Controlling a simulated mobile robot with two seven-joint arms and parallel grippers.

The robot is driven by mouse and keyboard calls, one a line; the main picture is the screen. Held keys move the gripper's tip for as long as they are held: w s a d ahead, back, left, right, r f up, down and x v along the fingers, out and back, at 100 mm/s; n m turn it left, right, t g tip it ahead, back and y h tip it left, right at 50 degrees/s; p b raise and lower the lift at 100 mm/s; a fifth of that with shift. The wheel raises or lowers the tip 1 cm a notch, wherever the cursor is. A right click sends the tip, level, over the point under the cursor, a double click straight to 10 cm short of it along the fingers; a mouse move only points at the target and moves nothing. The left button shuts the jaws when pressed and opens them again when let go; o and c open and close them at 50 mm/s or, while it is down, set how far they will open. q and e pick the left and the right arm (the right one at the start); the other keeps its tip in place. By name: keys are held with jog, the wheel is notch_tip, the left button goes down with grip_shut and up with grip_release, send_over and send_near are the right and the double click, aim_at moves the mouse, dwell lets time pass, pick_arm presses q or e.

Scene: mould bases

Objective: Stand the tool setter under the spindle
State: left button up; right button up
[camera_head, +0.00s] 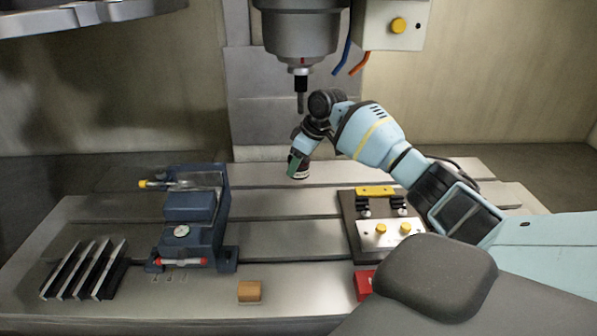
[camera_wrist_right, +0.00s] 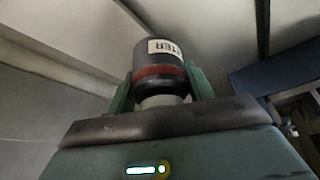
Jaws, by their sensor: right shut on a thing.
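The tool setter (camera_wrist_right: 160,62) is a dark cylinder with a red band and a white label ending in "TTER", seen in the right wrist view. My right gripper (camera_wrist_right: 162,85) is shut on it, with a green finger on each side. In the head view the right gripper (camera_head: 298,168) is over the back part of the slotted table, and the tool setter's base (camera_head: 299,175) shows just below the fingers. I cannot tell if it touches the table. The spindle (camera_head: 301,75) hangs above, its tool tip a little higher than the gripper. My left gripper is out of view.
A blue vise (camera_head: 190,220) stands left of the gripper. Dark parallel plates (camera_head: 85,270) lie front left, a wooden block (camera_head: 249,291) at the front. A fixture plate (camera_head: 390,233) with yellow knobs and a red block (camera_head: 364,284) are at right. The middle table is clear.

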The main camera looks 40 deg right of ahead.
aim_at(300, 170)
jog(key=shift+w+d+r, duration=0.1)
jog(key=shift+w+d, duration=0.2)
jog(key=shift+d, duration=0.2)
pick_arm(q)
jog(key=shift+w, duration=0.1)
pick_arm(e)
jog(key=shift+f, duration=1.75)
jog(key=shift+f, duration=0.1)
jog(key=o, duration=1.5)
jog(key=shift+s+f, duration=0.1)
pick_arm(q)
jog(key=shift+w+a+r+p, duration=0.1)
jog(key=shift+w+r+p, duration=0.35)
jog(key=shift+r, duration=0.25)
pick_arm(e)
jog(key=shift+v, duration=6.1)
